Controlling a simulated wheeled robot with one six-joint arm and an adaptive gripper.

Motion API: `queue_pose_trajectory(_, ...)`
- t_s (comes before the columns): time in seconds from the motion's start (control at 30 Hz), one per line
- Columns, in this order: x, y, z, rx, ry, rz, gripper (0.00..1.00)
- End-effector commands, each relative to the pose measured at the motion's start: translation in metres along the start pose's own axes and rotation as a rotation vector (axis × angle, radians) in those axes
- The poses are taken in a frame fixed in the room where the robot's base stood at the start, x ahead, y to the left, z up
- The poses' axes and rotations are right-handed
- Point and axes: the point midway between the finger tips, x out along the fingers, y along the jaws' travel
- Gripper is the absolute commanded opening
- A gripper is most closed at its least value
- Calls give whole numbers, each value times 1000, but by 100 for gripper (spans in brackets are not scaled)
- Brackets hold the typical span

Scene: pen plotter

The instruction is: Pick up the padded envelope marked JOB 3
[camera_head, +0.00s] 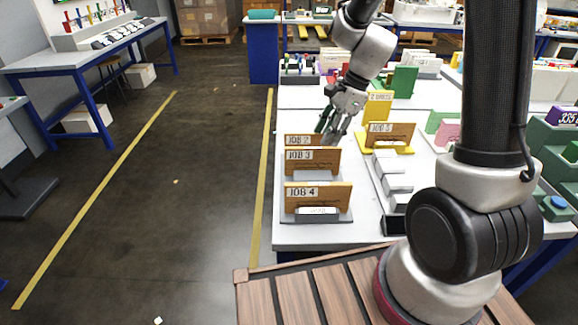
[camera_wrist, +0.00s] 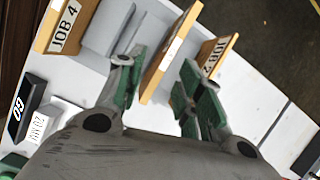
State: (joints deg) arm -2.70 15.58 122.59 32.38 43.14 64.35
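The padded envelope marked JOB 3 (camera_head: 325,161) stands upright in a holder on the white table, between the tan envelopes JOB 2 (camera_head: 296,140) and JOB 4 (camera_head: 335,193). My gripper (camera_head: 334,119) is open and empty above the far end of this row, near JOB 2, in the head view. In the wrist view my green-padded fingers (camera_wrist: 163,67) are spread apart. The JOB 3 envelope (camera_wrist: 181,33) shows nearly edge-on in the gap between them. JOB 4 (camera_wrist: 69,24) is beyond the left finger and JOB 2 (camera_wrist: 217,57) beyond the right one. I see no clear contact.
A yellow stand (camera_head: 379,105) with another tan envelope (camera_head: 399,133) is right of the row. A tray of white blocks (camera_head: 393,179) lies in front of it. The table's left edge is close to the row, with open floor (camera_head: 190,200) beyond.

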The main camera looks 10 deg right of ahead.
Motion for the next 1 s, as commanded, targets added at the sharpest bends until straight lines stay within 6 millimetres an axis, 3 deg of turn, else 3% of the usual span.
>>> queue_pose_trajectory(0.1, 0, -7, 3, 151, -11, -29, 37)
queue_pose_trajectory(0.3, 5, -8, 2, 263, -11, -35, 37)
queue_pose_trajectory(0.8, 72, -10, 5, 264, -10, -33, 37)
queue_pose_trajectory(1.0, 78, -11, 5, 263, -10, -36, 37)
